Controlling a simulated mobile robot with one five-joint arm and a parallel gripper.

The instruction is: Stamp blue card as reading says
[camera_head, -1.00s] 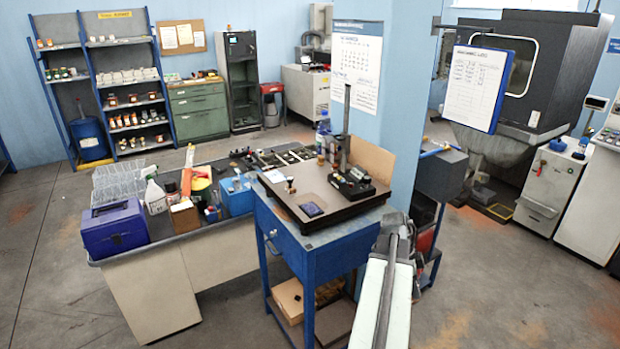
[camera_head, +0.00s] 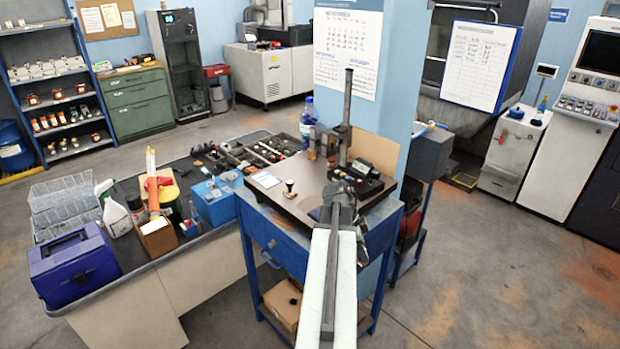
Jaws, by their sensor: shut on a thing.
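My gripper (camera_head: 342,190) is at the far end of my arm, over the right part of the dark plate (camera_head: 294,206) on the blue stand. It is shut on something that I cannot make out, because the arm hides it. A small stamp-like piece (camera_head: 290,187) with a dark knob stands upright on the plate, left of my gripper.
A tall dark post (camera_head: 347,105) rises at the plate's back, close to the blue pillar. A blue bottle (camera_head: 308,120) stands behind the plate. Left is a bench with a purple toolbox (camera_head: 75,264), a spray bottle (camera_head: 114,212) and a blue box (camera_head: 214,202).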

